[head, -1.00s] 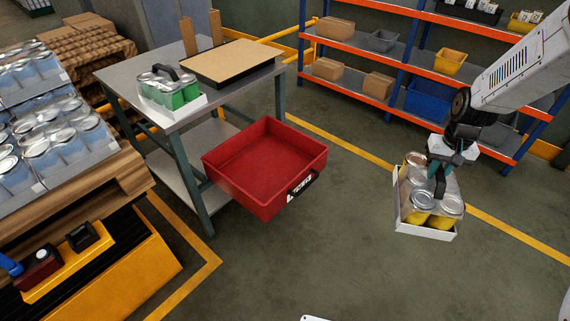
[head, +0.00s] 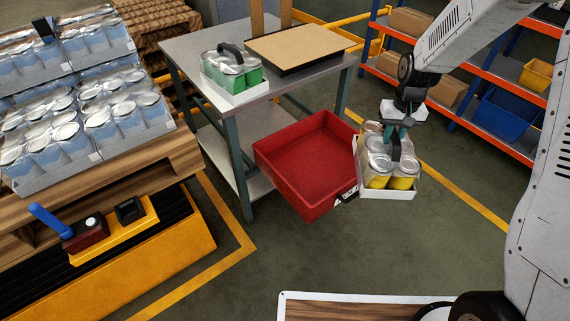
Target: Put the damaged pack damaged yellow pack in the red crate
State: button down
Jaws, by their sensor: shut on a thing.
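The yellow pack (head: 379,182) is a white tray of yellow cans with silver lids and a dark handle. My gripper (head: 396,150) is shut on the pack's handle and holds it up in the air. The red crate (head: 301,169) is empty and open at the top, just left of the pack. The pack overlaps the crate's right edge in the picture. I cannot make out any damage on the pack from here.
A grey table (head: 186,50) behind the crate carries a pack of green cans (head: 232,74) and a tan board (head: 302,45). Blue-can packs (head: 85,130) fill a wooden pallet at left. Orange shelves (head: 486,73) stand at back right.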

aim_at(322, 179)
jog(key=u, duration=0.55)
jog(key=i, duration=0.85)
jog(key=u, duration=0.15)
